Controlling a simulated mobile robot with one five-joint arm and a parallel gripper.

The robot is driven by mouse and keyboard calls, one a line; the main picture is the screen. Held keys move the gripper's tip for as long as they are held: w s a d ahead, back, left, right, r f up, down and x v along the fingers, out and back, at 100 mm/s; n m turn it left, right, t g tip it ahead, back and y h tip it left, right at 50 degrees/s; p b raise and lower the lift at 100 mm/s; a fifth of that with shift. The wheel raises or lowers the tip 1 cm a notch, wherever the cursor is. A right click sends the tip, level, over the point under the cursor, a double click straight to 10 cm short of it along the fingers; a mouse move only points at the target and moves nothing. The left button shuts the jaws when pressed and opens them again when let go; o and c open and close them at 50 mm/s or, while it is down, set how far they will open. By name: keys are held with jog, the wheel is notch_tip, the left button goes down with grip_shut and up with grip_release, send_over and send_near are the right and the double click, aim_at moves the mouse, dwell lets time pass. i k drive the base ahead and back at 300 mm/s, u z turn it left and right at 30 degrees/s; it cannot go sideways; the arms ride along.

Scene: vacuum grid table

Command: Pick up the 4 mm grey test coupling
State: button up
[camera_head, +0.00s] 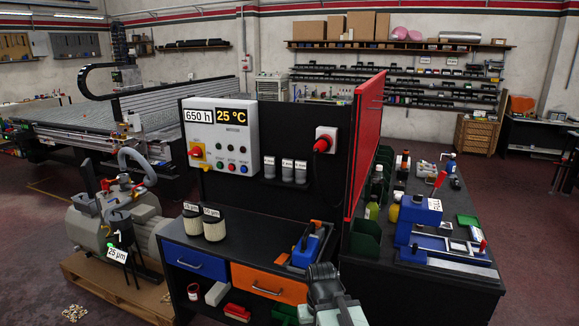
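Three grey cylindrical pieces with small white labels hang side by side on the black upright panel: a left one (269,167), a middle one (287,171) and a right one (301,172). They look like couplings, but the labels are too small to read, so I cannot tell which is the 4 mm one. My gripper (322,272) shows at the bottom centre, in front of the workbench and below these pieces, apart from them. I cannot make out its fingertips clearly or whether it is open. I see nothing clearly held in it.
A workbench (220,250) carries two labelled filter cartridges (203,224) and a blue tool in a tray (308,246). A red side panel (366,140) stands right. A pump (115,225) stands left.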

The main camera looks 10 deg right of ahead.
aim_at(270, 160)
jog(key=k, duration=1.35)
jog(key=u, duration=0.6)
jog(key=i, duration=1.15)
jog(key=u, duration=1.05)
jog(key=i, duration=2.05)
jog(key=z, duration=0.55)
jog(key=i, duration=1.15)
jog(key=z, duration=0.75)
jog(key=k, duration=0.8)
jog(key=z, duration=0.3)
jog(key=i, duration=0.3)
jog(key=u, duration=0.1)
